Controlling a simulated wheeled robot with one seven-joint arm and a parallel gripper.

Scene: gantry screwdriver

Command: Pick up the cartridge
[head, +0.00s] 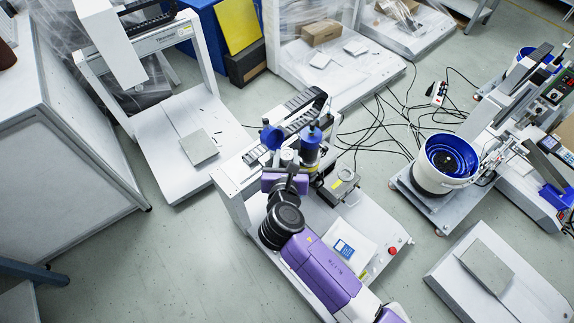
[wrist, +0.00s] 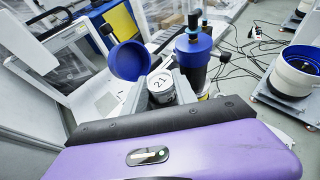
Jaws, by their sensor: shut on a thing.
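The cartridge looks like a short silver cylinder marked "21" in the wrist view (wrist: 161,86). My gripper (wrist: 160,92) is shut on it, one grey finger on each side. In the head view my gripper (head: 287,172) is over the gantry machine, and the cartridge is small and partly hidden there. A round blue cap (wrist: 128,61) shows just left of the cartridge in the wrist view. A dark cylinder with a blue top (wrist: 193,50) stands close to its right. I cannot tell whether the cartridge touches anything below.
The gantry machine (head: 235,178) lies around and under my arm. A blue and white bowl feeder (head: 447,160) stands to the right, with black cables (head: 385,125) on the floor. Another white gantry machine (head: 158,150) is at the left. Floor is clear at lower left.

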